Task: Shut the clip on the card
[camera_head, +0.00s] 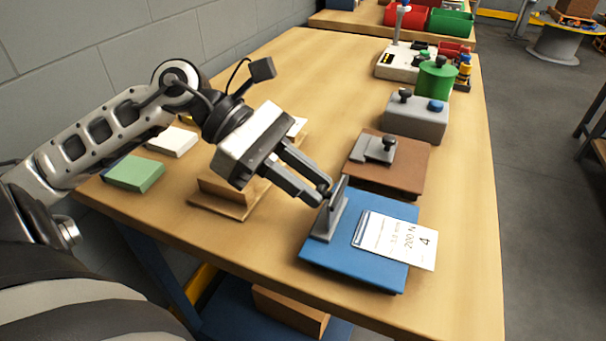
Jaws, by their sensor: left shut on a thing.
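A blue board (367,276) lies near the front right of the wooden table. A white printed card (396,240) lies on its right part. A grey metal clip (328,219) stands on the board to the left of the card, with an upright, slanted lever. My left gripper (323,192) reaches in from the left, and its fingertips are shut on the top of the clip's lever. The fingers partly hide the lever. The clip's plate does not visibly lie over the card. My right gripper is not in view.
A brown board (409,166) with a dark-knobbed clamp lies behind the blue one. A grey box (416,119) and a green canister (437,78) stand further back. A wooden stand (226,207) is under my left wrist. Green (135,173) and white blocks (172,142) lie left. The table's middle back is clear.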

